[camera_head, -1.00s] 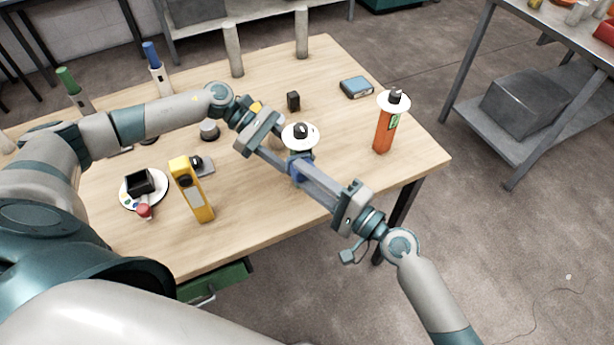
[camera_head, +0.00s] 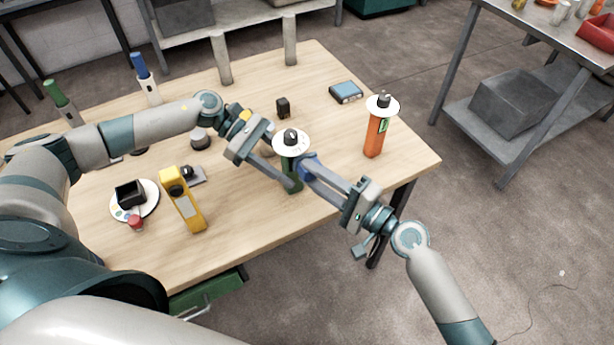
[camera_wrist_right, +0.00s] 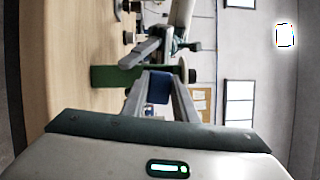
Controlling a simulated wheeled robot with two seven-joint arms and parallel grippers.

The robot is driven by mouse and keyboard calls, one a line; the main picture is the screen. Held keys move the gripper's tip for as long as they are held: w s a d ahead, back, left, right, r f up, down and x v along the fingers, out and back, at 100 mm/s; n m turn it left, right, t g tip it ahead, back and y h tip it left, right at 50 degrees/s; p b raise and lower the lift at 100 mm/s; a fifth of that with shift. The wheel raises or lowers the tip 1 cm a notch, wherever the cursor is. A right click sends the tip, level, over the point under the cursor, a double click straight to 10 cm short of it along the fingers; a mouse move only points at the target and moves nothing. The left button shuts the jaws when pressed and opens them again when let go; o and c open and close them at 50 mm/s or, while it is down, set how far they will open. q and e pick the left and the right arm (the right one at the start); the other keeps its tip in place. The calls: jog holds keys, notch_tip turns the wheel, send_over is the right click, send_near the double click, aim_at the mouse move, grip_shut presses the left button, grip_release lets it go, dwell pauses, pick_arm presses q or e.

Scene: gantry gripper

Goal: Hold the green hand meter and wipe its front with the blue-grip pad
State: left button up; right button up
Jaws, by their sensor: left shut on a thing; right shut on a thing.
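The green hand meter (camera_head: 291,184) is upright with a white disc-shaped top (camera_head: 291,146). It also shows sideways in the right wrist view (camera_wrist_right: 112,76). My left gripper (camera_head: 284,170) is shut on it from the left, and a finger hides part of its body. My right gripper (camera_head: 311,170) is shut on the blue-grip pad (camera_head: 307,163), just right of the meter. The blue grip sits between the right fingers in the wrist view (camera_wrist_right: 158,87). The pad's wiping face is hidden, and I cannot tell whether it touches the meter.
A yellow meter (camera_head: 185,205) stands at the front left, and an orange one (camera_head: 375,137) with a white top at the right. Two grey posts (camera_head: 224,60) stand behind.

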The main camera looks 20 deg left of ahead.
jog(key=shift+w+a, duration=0.1)
dwell(0.4)
jog(key=shift+s+a, duration=0.6)
jog(key=shift+s, duration=0.25)
jog(key=shift+s+a, duration=0.6)
jog(key=shift+s, duration=0.2)
jog(key=shift+d, duration=0.15)
jog(key=s+d, duration=0.5)
jog(key=d, duration=0.2)
jog(key=shift+s, duration=0.25)
jog(key=shift+a, duration=0.15)
jog(key=shift+w+a, duration=0.9)
jog(key=shift+a, duration=0.2)
